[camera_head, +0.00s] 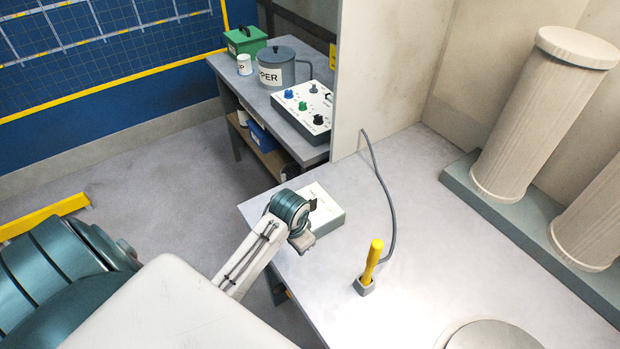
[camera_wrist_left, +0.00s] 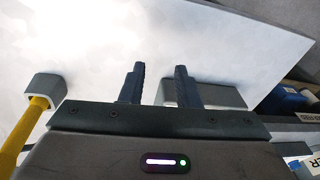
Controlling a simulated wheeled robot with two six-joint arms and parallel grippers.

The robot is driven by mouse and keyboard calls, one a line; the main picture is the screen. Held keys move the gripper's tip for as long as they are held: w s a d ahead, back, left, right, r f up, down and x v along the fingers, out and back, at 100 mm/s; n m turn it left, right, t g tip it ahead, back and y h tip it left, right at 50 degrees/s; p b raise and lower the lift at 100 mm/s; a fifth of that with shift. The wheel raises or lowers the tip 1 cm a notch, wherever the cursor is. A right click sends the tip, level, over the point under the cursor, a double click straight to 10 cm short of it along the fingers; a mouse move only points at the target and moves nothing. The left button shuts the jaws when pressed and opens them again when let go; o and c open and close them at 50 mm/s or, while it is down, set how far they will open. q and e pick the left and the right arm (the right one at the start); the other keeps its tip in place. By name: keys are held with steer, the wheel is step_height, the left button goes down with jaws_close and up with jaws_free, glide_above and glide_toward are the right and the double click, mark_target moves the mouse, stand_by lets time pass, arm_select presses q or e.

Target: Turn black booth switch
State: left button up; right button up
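A pale switch box (camera_head: 328,210) with small dark lettering sits near the left edge of the booth table (camera_head: 430,250). A small dark piece shows beside my wrist at the box; I cannot tell whether it is the black switch or a fingertip. My left arm reaches over the table edge, and its wrist covers the box's left part. In the left wrist view, my left gripper (camera_wrist_left: 160,85) has its two fingers apart with nothing between them. The box (camera_wrist_left: 205,94) shows beyond and beside the right-hand finger. No switch is clear there. My right gripper is not in view.
A yellow-handled tool (camera_head: 373,262) stands in a grey holder with a cable. A tall partition (camera_head: 375,70) rises behind the box. Ribbed columns (camera_head: 535,125) stand at right. Another bench holds a knob panel (camera_head: 302,109), grey pot (camera_head: 277,68) and green box (camera_head: 245,41).

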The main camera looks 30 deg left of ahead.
arm_select(q)
step_height(320, 180, up, 8)
steer(key=m+g, duration=0.1)
steer(key=g, duration=0.1)
glide_above(310, 200)
steer(key=shift+r+h, duration=0.15)
steer(key=shift+h, duration=0.15)
step_height(310, 200, down, 8)
steer(key=shift+r+b, duration=0.2)
steer(key=shift+b, duration=0.1)
steer(key=c, duration=0.6)
steer(key=n, duration=0.3)
steer(key=shift+n, duration=0.4)
steer(key=n, duration=0.4)
steer(key=shift+n, duration=0.3)
steer(key=n, duration=0.8)
steer(key=shift+n, duration=0.3)
steer(key=o, duration=0.8)
